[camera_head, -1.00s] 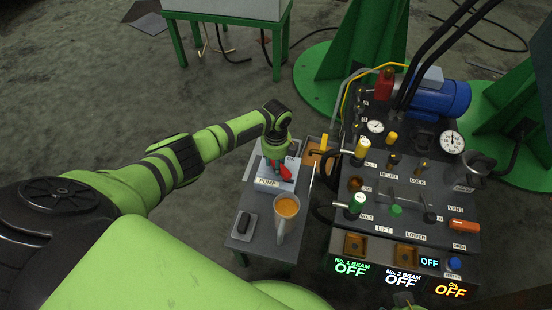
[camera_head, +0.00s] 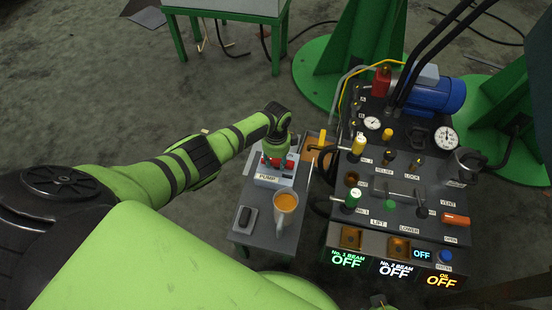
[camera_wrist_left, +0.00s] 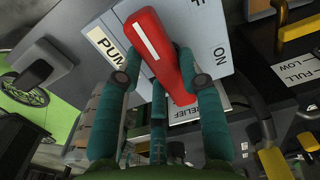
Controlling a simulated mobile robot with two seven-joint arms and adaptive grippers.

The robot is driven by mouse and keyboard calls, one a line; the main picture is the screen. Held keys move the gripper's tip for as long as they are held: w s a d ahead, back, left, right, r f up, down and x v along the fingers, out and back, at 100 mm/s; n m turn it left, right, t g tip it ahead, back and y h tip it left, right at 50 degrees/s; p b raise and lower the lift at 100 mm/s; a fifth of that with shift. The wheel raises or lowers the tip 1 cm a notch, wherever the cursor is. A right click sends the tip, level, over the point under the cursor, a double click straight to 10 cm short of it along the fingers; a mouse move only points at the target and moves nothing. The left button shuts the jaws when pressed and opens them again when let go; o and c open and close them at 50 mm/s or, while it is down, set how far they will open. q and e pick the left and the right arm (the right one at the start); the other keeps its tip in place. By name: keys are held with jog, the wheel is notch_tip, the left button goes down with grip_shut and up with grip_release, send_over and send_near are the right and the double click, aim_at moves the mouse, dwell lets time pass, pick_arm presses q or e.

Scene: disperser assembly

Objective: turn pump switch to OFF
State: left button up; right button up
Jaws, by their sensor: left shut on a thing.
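The pump switch is a light grey box (camera_head: 272,182) labelled PUMP on the small side table. Its red handle (camera_head: 277,162) shows beneath my left gripper (camera_head: 276,155). In the left wrist view, the left gripper's teal fingers (camera_wrist_left: 163,85) are shut on the red handle (camera_wrist_left: 160,50), one on each side. The handle lies slanted across the box face, its white stripe towards the upper left. An ON mark (camera_wrist_left: 219,54) is right of the handle; the OFF mark is cut off at the top edge.
The control console (camera_head: 405,190), with levers and gauges, is close on the right.

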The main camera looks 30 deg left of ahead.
aim_at(276, 162)
dwell(0.4)
pick_arm(q)
jog(key=o, duration=1.2)
jog(key=shift+c, duration=0.2)
notch_tip(276, 162, up, 12)
jog(key=shift+f, duration=0.1)
